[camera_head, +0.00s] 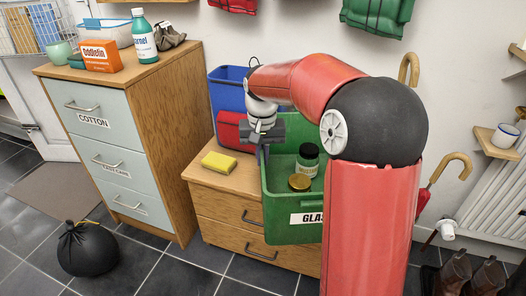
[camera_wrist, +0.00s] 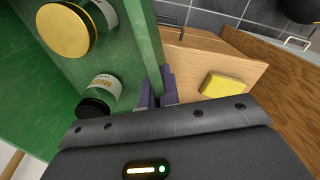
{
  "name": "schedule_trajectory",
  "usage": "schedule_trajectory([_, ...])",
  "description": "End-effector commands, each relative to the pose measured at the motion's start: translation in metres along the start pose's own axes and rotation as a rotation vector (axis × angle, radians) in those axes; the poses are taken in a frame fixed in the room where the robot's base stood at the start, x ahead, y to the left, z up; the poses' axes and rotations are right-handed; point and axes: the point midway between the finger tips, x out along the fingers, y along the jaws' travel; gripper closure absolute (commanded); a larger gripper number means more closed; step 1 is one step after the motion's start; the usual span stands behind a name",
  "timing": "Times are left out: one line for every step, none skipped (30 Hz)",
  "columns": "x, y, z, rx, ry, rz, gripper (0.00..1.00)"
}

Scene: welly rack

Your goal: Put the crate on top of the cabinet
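The green crate (camera_head: 283,222), labelled "GLAS…", stands in front of and over the low wooden drawer unit (camera_head: 212,207). It holds a dark-lidded jar (camera_head: 307,163) and a gold-lidded jar (camera_head: 299,182). My gripper (camera_head: 262,152) is at the crate's left wall, pointing down. In the wrist view its fingers (camera_wrist: 157,88) sit on either side of the crate's green wall (camera_wrist: 146,45), closed on it. Whether the crate rests on the unit or hangs clear is not clear. The tall cabinet (camera_head: 160,100) with pale labelled drawers stands to the left.
The tall cabinet's top bears an orange box (camera_head: 101,56), a green bottle (camera_head: 144,38), a basin (camera_head: 116,34) and other items; its front right is bare. A yellow sponge (camera_head: 218,161) lies left of the crate. A blue bin (camera_head: 229,90) stands behind. A black bag (camera_head: 87,249) is on the floor.

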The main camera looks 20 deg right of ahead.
Motion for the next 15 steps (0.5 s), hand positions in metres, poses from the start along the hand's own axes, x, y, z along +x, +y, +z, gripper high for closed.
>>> schedule_trajectory([-0.0023, 0.0005, -0.0005, 0.000, 0.004, 0.002, 1.00])
schedule_trajectory([-0.0023, 0.0005, -0.0005, 0.000, 0.004, 0.002, 1.00])
schedule_trajectory([-0.0022, 0.0005, -0.0005, 0.000, 0.004, 0.002, 1.00])
schedule_trajectory([-0.0018, 0.0005, -0.0004, 0.000, 0.004, 0.002, 1.00])
schedule_trajectory([-0.0011, 0.0005, -0.0004, 0.000, 0.004, 0.002, 1.00])
schedule_trajectory([0.0002, 0.0004, -0.0004, 0.000, 0.004, 0.002, 1.00])
schedule_trajectory([0.0011, 0.0004, -0.0004, 0.000, 0.003, 0.002, 1.00])
schedule_trajectory([0.0019, 0.0004, -0.0003, 0.000, 0.003, 0.002, 1.00])
schedule_trajectory([0.0027, 0.0002, 0.0001, 0.000, 0.000, 0.000, 0.91])
schedule_trajectory([0.0026, 0.0002, 0.0001, 0.000, 0.000, 0.000, 0.87])
schedule_trajectory([0.0026, 0.0002, 0.0001, 0.000, 0.000, 0.000, 0.83])
schedule_trajectory([0.0026, 0.0002, 0.0001, 0.000, 0.000, 0.000, 0.78])
schedule_trajectory([0.0026, 0.0002, 0.0001, 0.000, 0.000, 0.000, 0.75])
schedule_trajectory([0.0026, 0.0002, 0.0001, 0.000, 0.000, 0.000, 0.75])
schedule_trajectory([0.0026, 0.0003, 0.0001, 0.000, 0.000, 0.000, 0.75])
